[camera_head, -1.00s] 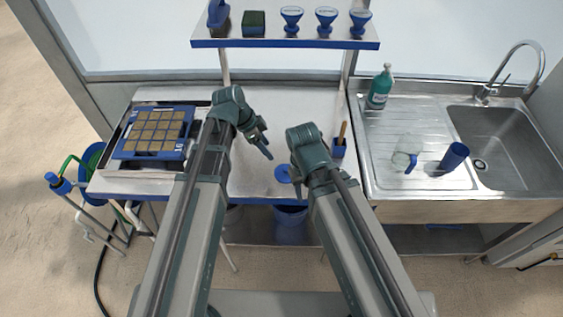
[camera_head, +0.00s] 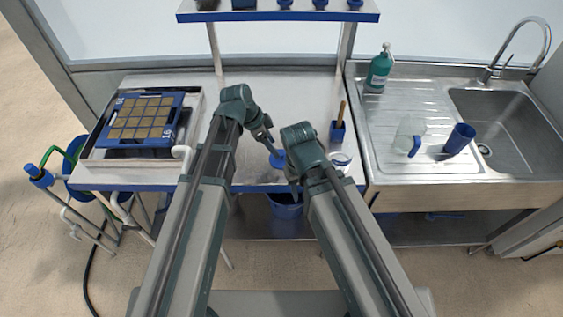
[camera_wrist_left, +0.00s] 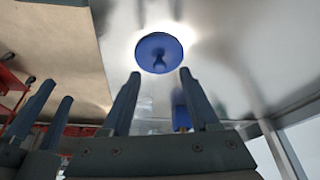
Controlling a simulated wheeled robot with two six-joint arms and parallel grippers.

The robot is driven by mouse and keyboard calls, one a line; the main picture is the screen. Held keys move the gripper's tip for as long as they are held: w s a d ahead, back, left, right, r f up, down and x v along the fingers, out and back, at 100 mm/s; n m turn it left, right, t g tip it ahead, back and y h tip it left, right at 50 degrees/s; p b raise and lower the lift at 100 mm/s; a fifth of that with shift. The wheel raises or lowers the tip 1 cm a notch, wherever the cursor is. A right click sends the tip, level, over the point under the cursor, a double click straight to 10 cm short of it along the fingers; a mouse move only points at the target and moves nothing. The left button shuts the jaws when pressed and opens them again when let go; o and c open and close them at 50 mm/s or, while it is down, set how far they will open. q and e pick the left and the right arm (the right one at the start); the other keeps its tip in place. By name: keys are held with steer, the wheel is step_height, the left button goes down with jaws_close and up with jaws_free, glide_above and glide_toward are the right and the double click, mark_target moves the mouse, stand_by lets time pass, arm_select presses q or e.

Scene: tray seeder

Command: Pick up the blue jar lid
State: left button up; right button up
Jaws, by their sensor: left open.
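The blue jar lid (camera_head: 279,162) lies flat on the metal table near its front edge. In the left wrist view the lid (camera_wrist_left: 159,40) is a round blue disc with a knob in the middle, just beyond my fingertips and centred between them. My left gripper (camera_head: 271,147) is open, with its fingertips over or beside the lid; contact cannot be told. Its two fingers stand apart in the left wrist view (camera_wrist_left: 160,73). My right gripper (camera_head: 296,190) hangs by the front edge. Its fingers appear apart and empty at the left wrist view's lower left (camera_wrist_left: 58,92).
A clear jar (camera_head: 341,161) stands right of my right wrist, with a blue holder (camera_head: 338,131) behind it. A seed tray (camera_head: 110,130) is at left. A sink (camera_head: 500,120), green bottle (camera_head: 378,72) and blue cup (camera_head: 459,139) are at right. The table's middle is clear.

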mark_target(281, 153)
arm_select(q)
steer(key=b+x, duration=0.4)
steer(key=x, duration=0.1)
steer(key=shift+d+b, duration=0.2)
steer(key=shift+b, duration=0.15)
jaws_close()
